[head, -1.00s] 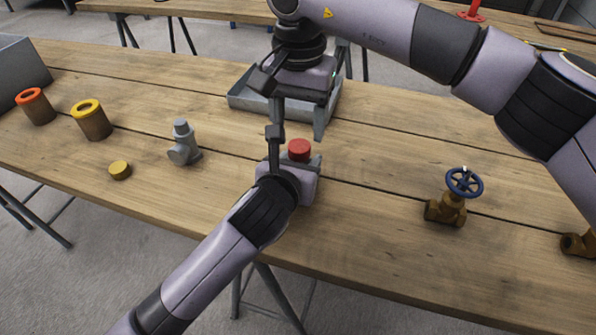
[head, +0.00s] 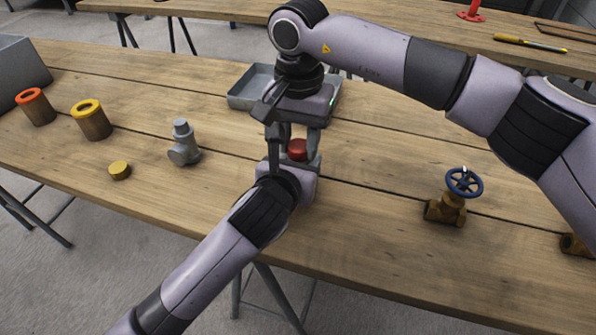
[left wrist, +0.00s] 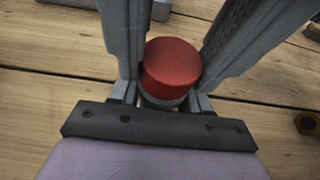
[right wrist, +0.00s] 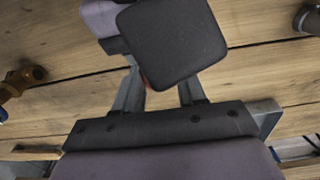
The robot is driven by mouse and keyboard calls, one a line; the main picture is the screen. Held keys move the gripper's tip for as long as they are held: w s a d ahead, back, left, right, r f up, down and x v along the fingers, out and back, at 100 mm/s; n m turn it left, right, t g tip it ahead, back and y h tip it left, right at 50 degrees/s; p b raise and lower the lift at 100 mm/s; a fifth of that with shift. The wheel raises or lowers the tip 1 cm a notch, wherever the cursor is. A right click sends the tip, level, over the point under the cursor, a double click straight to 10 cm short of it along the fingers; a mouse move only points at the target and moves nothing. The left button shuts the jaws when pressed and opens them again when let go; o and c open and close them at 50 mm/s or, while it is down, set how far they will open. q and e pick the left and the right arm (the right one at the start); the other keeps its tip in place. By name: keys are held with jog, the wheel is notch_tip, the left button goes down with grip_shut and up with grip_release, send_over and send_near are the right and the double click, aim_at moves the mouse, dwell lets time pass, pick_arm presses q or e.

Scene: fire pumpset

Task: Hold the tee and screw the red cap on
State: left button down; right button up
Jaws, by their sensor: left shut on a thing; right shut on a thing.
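The red cap (head: 297,150) sits on top of the grey tee (left wrist: 160,101), which shows only as a thin grey rim under the cap in the left wrist view. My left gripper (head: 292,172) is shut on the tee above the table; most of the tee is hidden. My right gripper (head: 294,157) reaches down from above, shut on the red cap with a finger on each side. In the left wrist view the cap (left wrist: 170,68) looks level on the tee. In the right wrist view only a sliver of red (right wrist: 146,81) shows behind a dark block.
Yellow-topped (head: 93,120) and orange-topped (head: 36,107) cylinders are farther left. A grey tray (head: 250,86) lies behind my grippers. A brass valve (head: 446,209) with a blue handwheel stands right.

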pick_arm(q)
jog(key=shift+d, duration=0.15)
pick_arm(e)
jog(key=m, duration=0.6)
jog(key=shift+a, duration=0.1)
jog(key=o, duration=1.1)
jog(key=shift+o, duration=0.3)
jog(key=shift+r, duration=0.1)
pick_arm(q)
jog(key=shift+a, duration=0.2)
pick_arm(e)
notch_tip(320, 180, up, 4)
jog(key=shift+r, duration=0.2)
pick_arm(q)
jog(key=shift+d, duration=0.1)
pick_arm(e)
jog(key=o, duration=0.5)
jog(key=shift+o, duration=0.2)
